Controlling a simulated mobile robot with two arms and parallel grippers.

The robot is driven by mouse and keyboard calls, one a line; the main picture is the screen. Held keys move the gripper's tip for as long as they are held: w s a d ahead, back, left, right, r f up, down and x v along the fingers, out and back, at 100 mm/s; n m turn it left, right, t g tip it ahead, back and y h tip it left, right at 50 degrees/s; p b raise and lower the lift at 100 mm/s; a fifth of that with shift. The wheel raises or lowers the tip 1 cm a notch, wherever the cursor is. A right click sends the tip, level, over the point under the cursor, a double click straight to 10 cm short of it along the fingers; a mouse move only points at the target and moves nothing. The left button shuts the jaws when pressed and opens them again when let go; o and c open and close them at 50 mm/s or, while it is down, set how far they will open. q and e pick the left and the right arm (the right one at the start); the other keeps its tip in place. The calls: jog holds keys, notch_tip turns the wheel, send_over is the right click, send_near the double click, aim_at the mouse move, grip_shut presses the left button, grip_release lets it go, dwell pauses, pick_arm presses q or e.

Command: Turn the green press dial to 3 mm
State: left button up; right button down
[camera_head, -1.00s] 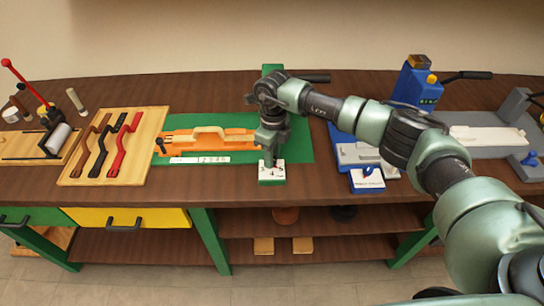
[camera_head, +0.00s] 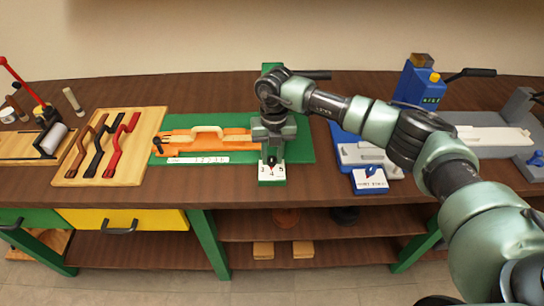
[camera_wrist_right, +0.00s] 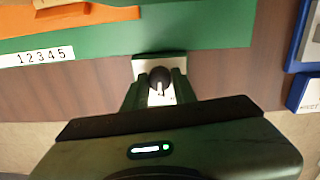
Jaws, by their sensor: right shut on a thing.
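The green press (camera_head: 272,70) stands at the middle of the bench, with its dial plate (camera_head: 264,182) at the front edge. The plate shows 3 at left, 4 below the middle and 5 at right. The dial is a dark round knob (camera_wrist_right: 160,76) with a pale line that points down in the wrist view. My right gripper (camera_head: 271,158) comes down on the knob from above. Its two fingers (camera_wrist_right: 158,88) are shut on the knob's sides in the wrist view. They hide much of the knob in the head view, so the number it points to is unclear. My left gripper is not in view.
An orange fixture (camera_head: 185,148) with a numbered strip (camera_head: 198,160) lies on the green base (camera_head: 300,148) left of the dial. A blue press (camera_head: 415,85) with its own label plate (camera_head: 370,181) stands to the right. A board (camera_head: 75,172) with several handles lies at left.

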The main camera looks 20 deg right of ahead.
aim_at(272, 159)
jog(key=m, duration=0.5)
jog(key=shift+r+m+b, duration=0.1)
jog(key=shift+m+b, duration=0.2)
jog(key=m, duration=0.5)
jog(key=shift+m, duration=0.4)
jog(key=c, duration=1.1)
grip_release()
notch_tip(272, 159, up, 8)
jog(key=shift+s+f+b, duration=0.1)
jog(key=shift+b, duration=0.95)
